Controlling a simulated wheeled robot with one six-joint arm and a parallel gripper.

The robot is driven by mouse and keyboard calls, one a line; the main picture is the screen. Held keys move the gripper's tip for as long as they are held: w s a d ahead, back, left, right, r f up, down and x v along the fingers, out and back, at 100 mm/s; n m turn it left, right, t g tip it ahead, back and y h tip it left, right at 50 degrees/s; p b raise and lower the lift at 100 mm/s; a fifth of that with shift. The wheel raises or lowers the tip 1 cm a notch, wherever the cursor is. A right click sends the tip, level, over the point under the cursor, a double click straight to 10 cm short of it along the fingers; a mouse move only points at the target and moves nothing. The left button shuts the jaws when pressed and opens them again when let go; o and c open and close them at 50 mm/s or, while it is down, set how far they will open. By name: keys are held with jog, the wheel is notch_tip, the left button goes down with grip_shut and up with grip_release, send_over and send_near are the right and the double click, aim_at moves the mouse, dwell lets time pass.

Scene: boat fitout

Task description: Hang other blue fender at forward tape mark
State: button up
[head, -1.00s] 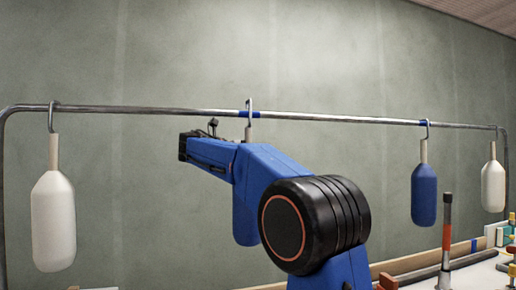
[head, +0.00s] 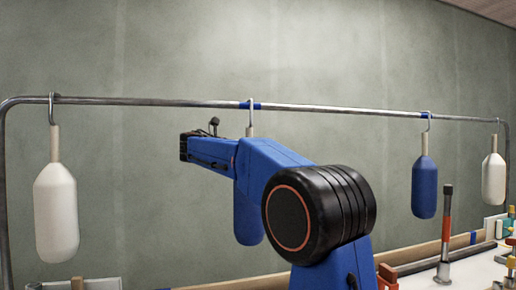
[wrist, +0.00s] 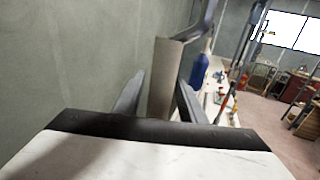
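A blue fender (head: 247,218) with a pale neck and a metal hook hangs at the middle blue tape mark (head: 249,105) on the rail (head: 330,110). Its hook top sits just over the rail. My arm hides much of its body in the head view, and my gripper is hidden there too. In the wrist view my gripper (wrist: 160,92) has its fingers apart on either side of the pale neck (wrist: 165,75), with a gap visible on the left. Another blue fender (head: 424,188) hangs at the right blue tape mark (head: 425,114). It seems to show in the wrist view (wrist: 199,70).
White fenders hang at the left (head: 56,212) and far right (head: 493,180) of the rail. A bench (head: 470,272) with tools, including an upright orange-and-black handled one (head: 446,222), lies below right. A grey-green wall stands behind the rail.

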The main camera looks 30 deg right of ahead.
jog(key=shift+a, duration=0.1)
jog(key=s+a, duration=0.2)
jog(key=a, duration=1.5)
jog(key=shift+a, duration=0.1)
